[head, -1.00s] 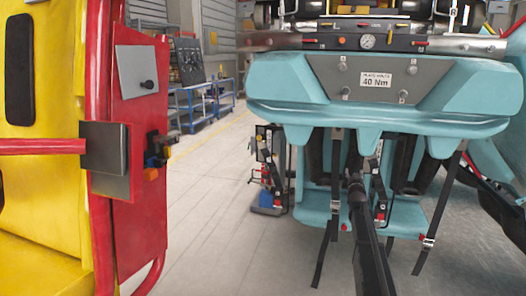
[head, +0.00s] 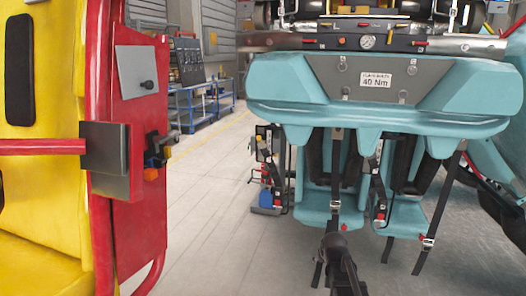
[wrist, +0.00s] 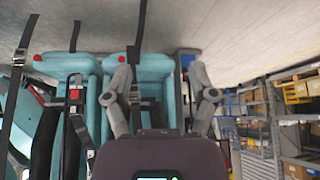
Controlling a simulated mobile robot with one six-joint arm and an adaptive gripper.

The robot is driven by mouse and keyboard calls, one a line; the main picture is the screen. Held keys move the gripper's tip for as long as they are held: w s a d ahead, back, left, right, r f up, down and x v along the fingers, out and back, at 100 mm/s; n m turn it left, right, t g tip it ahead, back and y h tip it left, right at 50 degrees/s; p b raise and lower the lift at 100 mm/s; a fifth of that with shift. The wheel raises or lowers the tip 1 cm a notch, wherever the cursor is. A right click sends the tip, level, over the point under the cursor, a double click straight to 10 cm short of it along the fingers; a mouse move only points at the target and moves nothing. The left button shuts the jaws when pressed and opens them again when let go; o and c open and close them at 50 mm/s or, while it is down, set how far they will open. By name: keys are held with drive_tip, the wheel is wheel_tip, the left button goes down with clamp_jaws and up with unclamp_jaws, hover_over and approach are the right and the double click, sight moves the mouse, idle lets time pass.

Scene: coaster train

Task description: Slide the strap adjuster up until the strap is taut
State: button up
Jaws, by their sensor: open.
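The left strap (head: 337,165) carries a metal adjuster (head: 335,205) at seat-edge height. The right strap (head: 443,195) carries another adjuster (head: 428,242). My gripper (head: 333,241) appears just below the left adjuster, covering part of that strap; contact cannot be told. In the wrist view my gripper (wrist: 160,74) is open, with its fingers spread. One strap (wrist: 142,20) with its adjuster (wrist: 133,55) lies near the left finger, left of the middle of the gap. A second strap (wrist: 26,42) is at far left.
Teal seats (head: 400,218) with red buckles are close by. A red and yellow structure (head: 140,180) stands at left. A small tool stand (head: 268,170) is behind. Open floor (head: 225,230) lies between. Shelves with boxes (wrist: 285,110) show in the wrist view.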

drive_tip(key=s+a+f+g, duration=0.1)
drive_tip(key=s+a+g, duration=0.15)
drive_tip(key=s, duration=0.75)
drive_tip(key=s+a+f+g, duration=0.15)
drive_tip(key=s+g, duration=0.25)
drive_tip(key=s, duration=0.7)
wheel_tip(320, 180, up, 27)
drive_tip(key=p, duration=2.7)
drive_tip(key=shift+w+a+r+n+p, duration=0.2)
drive_tip(key=shift+a+n+p, duration=0.1)
drive_tip(key=shift+a+n, duration=0.1)
